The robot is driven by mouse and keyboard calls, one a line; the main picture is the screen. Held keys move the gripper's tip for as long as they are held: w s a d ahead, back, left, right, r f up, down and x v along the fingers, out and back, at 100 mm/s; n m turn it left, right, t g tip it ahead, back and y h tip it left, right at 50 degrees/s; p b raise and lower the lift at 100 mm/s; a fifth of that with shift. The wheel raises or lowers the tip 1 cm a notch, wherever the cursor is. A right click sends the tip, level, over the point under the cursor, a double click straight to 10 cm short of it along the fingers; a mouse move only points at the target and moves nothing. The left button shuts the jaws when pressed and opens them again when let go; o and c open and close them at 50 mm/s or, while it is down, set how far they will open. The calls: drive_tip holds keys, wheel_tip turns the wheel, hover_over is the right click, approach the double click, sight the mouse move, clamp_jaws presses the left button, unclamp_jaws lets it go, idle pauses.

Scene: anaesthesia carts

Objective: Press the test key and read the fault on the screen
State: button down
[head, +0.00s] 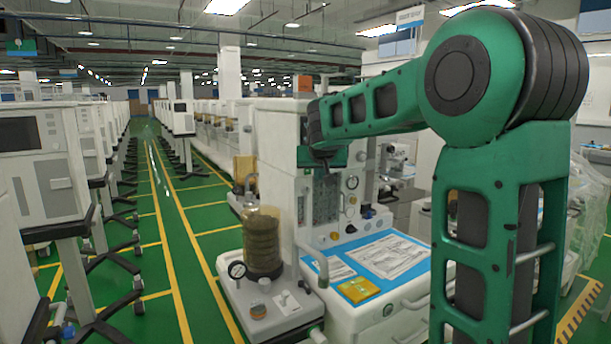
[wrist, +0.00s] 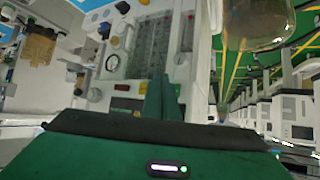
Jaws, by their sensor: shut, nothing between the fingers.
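An anaesthesia cart (head: 278,128) stands at the centre of the head view, with flow tubes, a round gauge and knobs on its front panel. My green arm reaches in from the right. My gripper (head: 325,160) is in front of the upper part of this panel and hides some of it. In the wrist view, which looks upside down, my gripper (wrist: 161,82) has its green fingers together and empty, against the panel (wrist: 135,60) with its tubes and knobs. I cannot tell whether they touch it. I cannot make out a test key or any readable screen text.
More carts (head: 50,165) line the left. The green aisle (head: 165,200) between is clear.

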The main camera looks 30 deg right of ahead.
sight(311, 174)
drive_tip(key=shift+w, duration=1.55)
drive_tip(key=shift+w, duration=0.1)
idle(0.8)
drive_tip(key=shift+w, duration=0.25)
drive_tip(key=shift+w, duration=0.45)
idle(0.8)
idle(0.4)
drive_tip(key=shift+s, duration=0.9)
drive_tip(key=shift+s, duration=0.1)
drive_tip(key=s, duration=0.4)
drive_tip(key=shift+s+d, duration=0.1)
drive_tip(key=shift+s, duration=0.3)
